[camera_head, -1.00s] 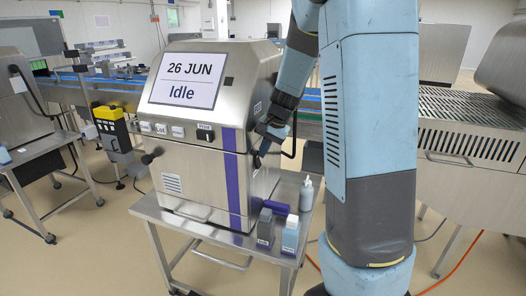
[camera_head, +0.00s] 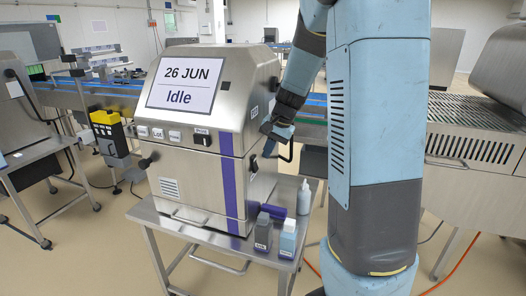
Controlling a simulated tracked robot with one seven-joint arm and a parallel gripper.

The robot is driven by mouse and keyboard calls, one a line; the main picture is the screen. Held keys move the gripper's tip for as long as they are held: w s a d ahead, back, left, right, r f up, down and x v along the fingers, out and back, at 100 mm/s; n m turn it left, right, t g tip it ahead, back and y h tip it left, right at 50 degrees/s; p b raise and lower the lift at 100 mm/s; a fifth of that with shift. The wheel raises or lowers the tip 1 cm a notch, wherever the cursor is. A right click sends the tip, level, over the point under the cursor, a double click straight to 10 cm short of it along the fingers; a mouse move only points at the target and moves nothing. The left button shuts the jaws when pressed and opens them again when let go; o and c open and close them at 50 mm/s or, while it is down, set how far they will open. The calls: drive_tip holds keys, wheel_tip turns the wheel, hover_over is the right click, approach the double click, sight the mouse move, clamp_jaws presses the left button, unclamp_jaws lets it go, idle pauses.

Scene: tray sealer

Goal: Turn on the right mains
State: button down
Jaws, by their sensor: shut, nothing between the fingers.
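The steel machine (camera_head: 206,130) stands on a small steel table, with a lit screen (camera_head: 186,82) reading "26 JUN" and "Idle". Its front has several small labelled buttons (camera_head: 158,133) and a dark knob (camera_head: 202,139). My gripper (camera_head: 267,152) is at the machine's right side, shut and empty, pointing down. Its fingertips are close to a dark fitting (camera_head: 253,163) on that side. I cannot tell whether they touch it, or whether that fitting is the right mains switch. The side panel is seen at a steep angle and partly hidden by my gripper.
Small bottles (camera_head: 287,240) and a dark container (camera_head: 263,233) stand on the table (camera_head: 187,226) below my gripper. A purple item (camera_head: 273,211) lies behind them. A conveyor (camera_head: 472,132) is at the right; a black-and-yellow box (camera_head: 108,130) is at the left.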

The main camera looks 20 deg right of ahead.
drive_tip(key=v, duration=1)
drive_tip(key=shift+w+a+r, duration=0.15)
drive_tip(key=shift+r, duration=0.25)
drive_tip(key=s+a+r+n+t+h, duration=0.1)
drive_tip(key=s+a+n, duration=0.2)
drive_tip(key=s, duration=1)
drive_tip(key=s+a+r+n+t+h, duration=0.1)
drive_tip(key=s+a+n+t+h, duration=0.1)
drive_tip(key=s, duration=1.1)
drive_tip(key=shift+s+a+r+n, duration=0.2)
drive_tip(key=shift+a+r+n, duration=0.15)
drive_tip(key=shift+a+n, duration=0.8)
drive_tip(key=shift+d+n, duration=0.25)
drive_tip(key=shift+d, duration=0.05)
